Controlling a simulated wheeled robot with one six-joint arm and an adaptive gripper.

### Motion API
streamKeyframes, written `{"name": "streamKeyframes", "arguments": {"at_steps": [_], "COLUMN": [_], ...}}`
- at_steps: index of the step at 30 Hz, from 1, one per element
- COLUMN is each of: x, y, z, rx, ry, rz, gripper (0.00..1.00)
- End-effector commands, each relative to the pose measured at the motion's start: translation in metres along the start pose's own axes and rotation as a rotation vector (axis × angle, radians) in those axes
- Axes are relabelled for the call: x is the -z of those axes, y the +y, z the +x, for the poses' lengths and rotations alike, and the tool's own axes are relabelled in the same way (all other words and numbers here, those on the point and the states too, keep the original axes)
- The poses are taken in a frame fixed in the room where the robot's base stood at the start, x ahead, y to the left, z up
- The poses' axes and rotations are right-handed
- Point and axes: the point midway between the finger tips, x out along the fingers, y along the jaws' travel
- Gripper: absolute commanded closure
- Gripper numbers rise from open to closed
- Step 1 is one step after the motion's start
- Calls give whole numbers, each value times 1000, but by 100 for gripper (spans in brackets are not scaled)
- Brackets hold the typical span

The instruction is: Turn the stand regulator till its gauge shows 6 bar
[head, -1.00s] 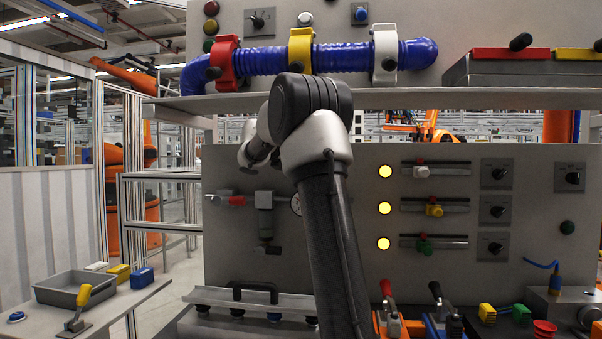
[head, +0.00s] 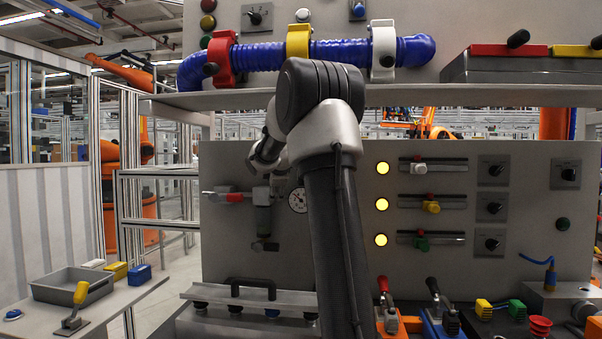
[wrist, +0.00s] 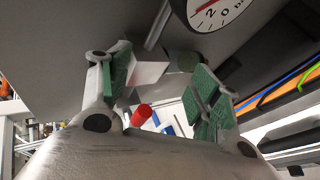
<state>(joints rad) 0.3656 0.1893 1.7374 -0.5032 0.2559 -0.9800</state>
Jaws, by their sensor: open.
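The stand regulator (head: 263,218) is a grey upright body on the front panel of the stand, with a dark part (head: 264,246) at its lower end. A round white gauge (head: 298,200) sits just right of it, partly beside my arm. In the wrist view the gauge (wrist: 210,12) is cut off by the top edge; a 2, a 0 and a bit of red show, but I cannot tell the reading. My gripper (wrist: 160,78) is open, its green-padded fingers apart and not visibly holding anything. In the head view my arm largely hides it, near the regulator's top.
A red-handled valve (head: 235,197) is left of the regulator. A shelf (head: 230,101) with a blue hose (head: 265,58) overhangs the panel. Below is a ledge with a dark handle (head: 252,285). Lamps and sliders (head: 432,206) are right of my arm.

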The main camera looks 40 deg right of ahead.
Motion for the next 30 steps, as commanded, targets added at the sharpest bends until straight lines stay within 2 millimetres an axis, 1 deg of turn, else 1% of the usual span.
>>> {"name": "streamKeyframes", "arguments": {"at_steps": [1, 2, 3, 5, 6, 9, 12, 14, 17, 25, 30], "x": [-4, -7, -15, -31, -44, -76, -98, -104, -109, -115, -117], "y": [3, 7, 13, 22, 27, 33, 34, 34, 39, 63, 74], "z": [2, 2, 0, -4, -8, -20, -27, -29, -23, 15, 30], "rx": [-65, -108, -168, -259, -319, -450, -535, -562, -576, -573, -573], "ry": [66, 106, 152, 209, 239, 293, 322, 331, 335, 334, 335], "rz": [244, 398, 595, 861, 1016, 1312, 1479, 1528, 1553, 1548, 1547], "gripper": [37, 37, 37, 37, 37, 37, 37, 37, 37, 37, 37]}}
